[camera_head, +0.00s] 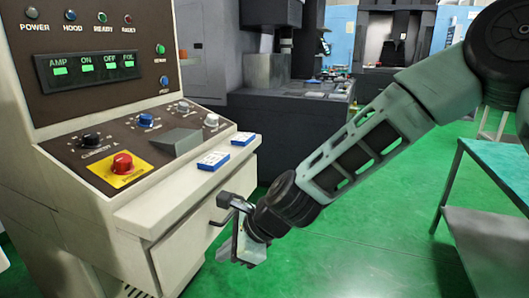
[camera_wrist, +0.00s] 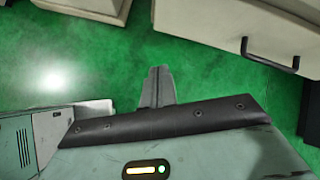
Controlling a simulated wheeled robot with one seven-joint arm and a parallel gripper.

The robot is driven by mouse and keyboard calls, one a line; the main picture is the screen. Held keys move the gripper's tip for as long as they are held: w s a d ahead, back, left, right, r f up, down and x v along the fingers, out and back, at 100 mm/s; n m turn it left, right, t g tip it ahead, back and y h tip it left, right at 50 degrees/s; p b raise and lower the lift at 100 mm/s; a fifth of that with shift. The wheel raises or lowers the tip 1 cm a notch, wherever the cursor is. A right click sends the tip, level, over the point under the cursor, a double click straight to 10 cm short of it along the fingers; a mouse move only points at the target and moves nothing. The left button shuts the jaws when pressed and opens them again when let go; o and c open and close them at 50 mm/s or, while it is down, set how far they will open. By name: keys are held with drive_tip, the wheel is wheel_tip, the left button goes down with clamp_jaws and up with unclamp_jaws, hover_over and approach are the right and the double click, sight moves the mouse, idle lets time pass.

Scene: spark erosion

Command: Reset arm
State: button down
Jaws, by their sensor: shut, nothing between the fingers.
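My gripper (camera_head: 240,254) hangs low in front of the control console (camera_head: 190,225), near the drawer's dark handle (camera_head: 222,214). Its fingers point down and look close together, with nothing visible between them. In the wrist view the closed fingers (camera_wrist: 158,86) stand over bare green floor. The console's drawer front and black handle (camera_wrist: 272,58) show at the upper right of that view. My arm comes in from the upper right of the head view, bent downward at the wrist. Whether the gripper touches the console front cannot be told.
The console has a red button on a yellow plate (camera_head: 122,164), knobs and lit indicators. Two blue-and-white pieces (camera_head: 213,160) (camera_head: 242,138) lie on its ledge. A green-topped table (camera_head: 497,165) stands at right. Dark machinery (camera_head: 285,125) stands behind. Green floor (camera_head: 370,235) between is clear.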

drive_tip(key=s+d+r+n+g+h+p, duration=0.1)
drive_tip(key=s+d+r+n+h+p, duration=0.1)
drive_tip(key=s+d+r+n, duration=0.4)
drive_tip(key=s+d+r+n+h+p, duration=0.2)
drive_tip(key=s+d+r+n+h, duration=0.3)
drive_tip(key=s+d+n, duration=1)
drive_tip(key=d+n, duration=0.2)
drive_tip(key=shift+s+d+r+n+g, duration=0.3)
drive_tip(key=shift+s+r+n+g, duration=0.05)
drive_tip(key=shift+r+n+g, duration=0.05)
